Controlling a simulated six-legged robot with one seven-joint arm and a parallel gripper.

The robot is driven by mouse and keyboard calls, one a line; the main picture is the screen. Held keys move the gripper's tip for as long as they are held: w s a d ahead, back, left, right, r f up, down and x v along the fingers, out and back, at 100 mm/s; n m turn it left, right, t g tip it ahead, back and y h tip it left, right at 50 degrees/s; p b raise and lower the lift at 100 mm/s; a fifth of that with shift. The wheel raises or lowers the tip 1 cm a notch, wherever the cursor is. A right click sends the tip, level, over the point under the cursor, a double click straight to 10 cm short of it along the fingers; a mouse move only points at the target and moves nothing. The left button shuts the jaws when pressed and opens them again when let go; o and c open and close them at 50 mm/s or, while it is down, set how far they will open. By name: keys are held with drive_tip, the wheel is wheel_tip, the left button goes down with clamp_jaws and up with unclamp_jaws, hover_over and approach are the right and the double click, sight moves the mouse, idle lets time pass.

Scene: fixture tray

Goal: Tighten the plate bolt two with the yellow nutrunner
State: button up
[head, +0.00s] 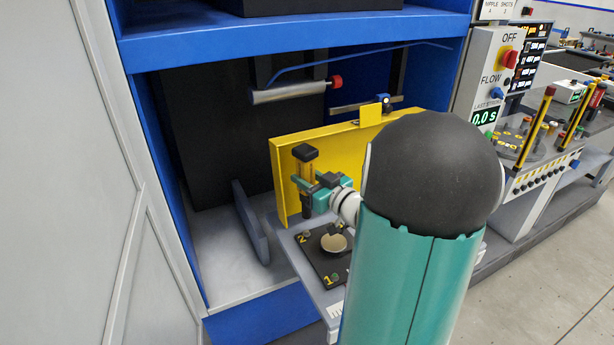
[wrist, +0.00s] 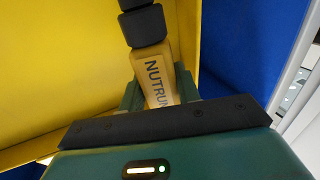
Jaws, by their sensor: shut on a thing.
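The yellow nutrunner (head: 307,171) stands roughly upright in my gripper (head: 314,188), with its black cap up and its dark lower end down. The wrist view shows its yellow body with printed lettering (wrist: 158,80) between my green fingers. My gripper is shut on it. The dark plate (head: 322,262) lies below on a grey surface, with yellow numbers and a round pale boss. Plate bolt two (head: 307,234) is beside the number 2 at the plate's back left. The nutrunner's lower end appears above that corner, apart from the bolt.
A yellow panel (head: 283,160) stands close behind the nutrunner. A grey-blue upright plate (head: 250,222) is to the left. A blue frame (head: 155,150) surrounds the bay. A control box (head: 492,75) and a side bench with posts are at the right.

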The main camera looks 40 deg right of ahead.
drive_tip(key=shift+w+d+r, duration=0.1)
drive_tip(key=shift+d+r, duration=0.15)
drive_tip(key=shift+r, duration=0.05)
drive_tip(key=shift+f, duration=0.3)
drive_tip(key=shift+a+f, duration=0.1)
drive_tip(key=shift+f, duration=3.05)
drive_tip(key=shift+a+f, duration=0.1)
drive_tip(key=shift+f, duration=0.65)
idle(1.3)
drive_tip(key=shift+r, duration=3.1)
drive_tip(key=shift+s, duration=0.2)
